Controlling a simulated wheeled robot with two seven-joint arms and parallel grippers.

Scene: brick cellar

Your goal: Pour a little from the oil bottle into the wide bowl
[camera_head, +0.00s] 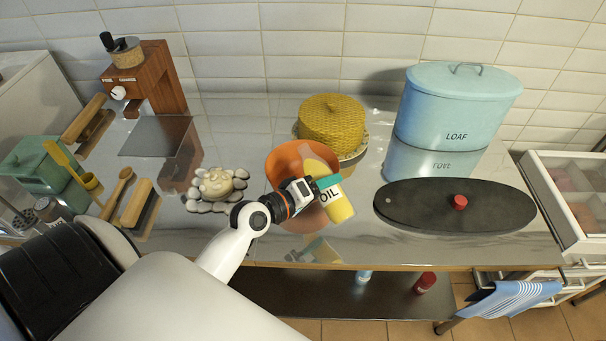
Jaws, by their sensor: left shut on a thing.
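I cannot tell whether oil is flowing or what the bowl holds. My right gripper is not in view.
A yellow woven dome (331,118) stands right behind the bowl. A blue LOAF tin (455,108) and a dark oval board (430,207) with a red knob are to the right. A pebbly dish (217,187), brushes and a coffee grinder (146,80) are left. The counter's front edge is close.

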